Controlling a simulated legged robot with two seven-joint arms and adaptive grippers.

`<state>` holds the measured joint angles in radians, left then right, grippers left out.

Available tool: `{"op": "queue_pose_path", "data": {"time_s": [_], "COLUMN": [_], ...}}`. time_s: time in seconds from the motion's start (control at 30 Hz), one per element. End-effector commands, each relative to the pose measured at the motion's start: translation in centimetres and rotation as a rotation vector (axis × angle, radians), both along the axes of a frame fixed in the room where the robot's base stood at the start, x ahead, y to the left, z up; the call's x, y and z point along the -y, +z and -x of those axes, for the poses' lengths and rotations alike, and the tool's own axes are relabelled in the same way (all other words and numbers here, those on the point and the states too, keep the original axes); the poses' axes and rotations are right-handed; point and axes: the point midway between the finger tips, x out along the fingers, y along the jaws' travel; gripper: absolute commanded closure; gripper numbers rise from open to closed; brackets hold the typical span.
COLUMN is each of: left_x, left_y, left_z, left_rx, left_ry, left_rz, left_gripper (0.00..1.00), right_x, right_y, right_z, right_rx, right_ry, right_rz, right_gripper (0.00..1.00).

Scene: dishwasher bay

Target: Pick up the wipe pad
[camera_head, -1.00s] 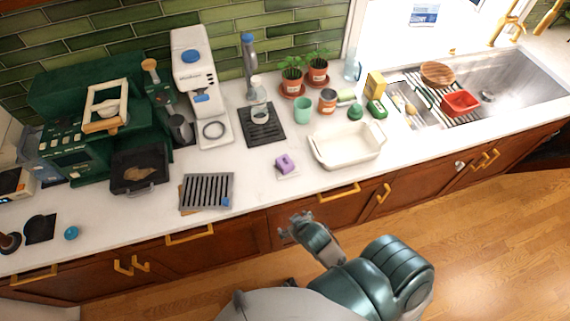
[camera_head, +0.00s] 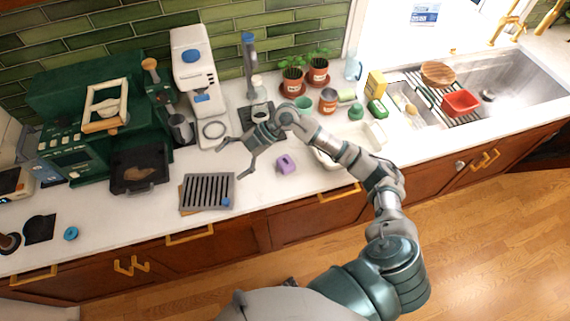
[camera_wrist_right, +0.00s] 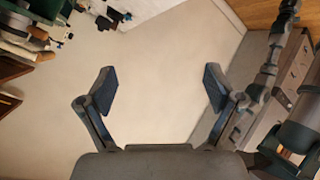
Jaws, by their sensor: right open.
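A small purple block, which looks like the wipe pad (camera_head: 286,164), lies on the white counter, left of the white baking dish (camera_head: 328,157). My right gripper (camera_head: 231,160) is open and empty above the counter, left of the purple pad and over the area near the slotted grey tray. Its fingers point left, away from the pad. In the right wrist view the two open fingers (camera_wrist_right: 160,88) frame a plain pale surface, and the pad does not show there. My left gripper is not in view.
The slotted grey tray (camera_head: 207,192) lies left of the pad, near the counter's front edge. A white coffee machine (camera_head: 194,65), potted plants (camera_head: 293,80) and an orange-brown can (camera_head: 327,101) stand behind. My right arm covers part of the baking dish.

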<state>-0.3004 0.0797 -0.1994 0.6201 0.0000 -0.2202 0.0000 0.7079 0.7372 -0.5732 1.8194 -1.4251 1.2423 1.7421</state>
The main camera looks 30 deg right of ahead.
Motion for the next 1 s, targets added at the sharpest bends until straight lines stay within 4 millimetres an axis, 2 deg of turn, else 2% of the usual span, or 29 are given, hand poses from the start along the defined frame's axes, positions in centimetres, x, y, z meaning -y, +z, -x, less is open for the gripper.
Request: {"op": "queue_pose_path", "data": {"time_s": [0.03, 0.1, 0.2, 0.3, 0.33, 0.4, 0.47, 0.8, 1.0], "left_x": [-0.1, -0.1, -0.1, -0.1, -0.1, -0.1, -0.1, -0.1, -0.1], "left_y": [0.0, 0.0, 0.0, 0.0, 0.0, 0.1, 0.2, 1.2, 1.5], "left_z": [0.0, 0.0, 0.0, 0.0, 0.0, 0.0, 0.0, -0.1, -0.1], "left_rx": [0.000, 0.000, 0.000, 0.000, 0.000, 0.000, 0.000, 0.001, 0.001], "left_ry": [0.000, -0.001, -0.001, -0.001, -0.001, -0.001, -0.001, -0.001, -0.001], "left_rz": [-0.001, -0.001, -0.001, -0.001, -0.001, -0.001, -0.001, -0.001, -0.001], "left_gripper": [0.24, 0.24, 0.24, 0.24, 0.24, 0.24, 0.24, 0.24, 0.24], "right_x": [3.8, 8.9, 15.1, 19.1, 19.8, 20.8, 20.9, 19.6, 19.3], "right_y": [-0.6, -1.2, -0.7, 0.2, 0.3, 0.2, -0.4, -8.1, -10.9], "right_z": [-0.9, -1.5, -1.6, -1.3, -1.2, -1.0, -0.9, -0.8, -0.9], "right_rx": [-0.059, -0.158, -0.273, -0.349, -0.366, -0.389, -0.399, -0.399, -0.396], "right_ry": [-0.043, -0.128, -0.267, -0.372, -0.393, -0.423, -0.432, -0.428, -0.429], "right_rz": [0.173, 0.386, 0.607, 0.736, 0.759, 0.794, 0.805, 0.804, 0.801], "right_gripper": [0.08, 0.08, 0.08, 0.08, 0.08, 0.08, 0.08, 0.08, 0.08]}}
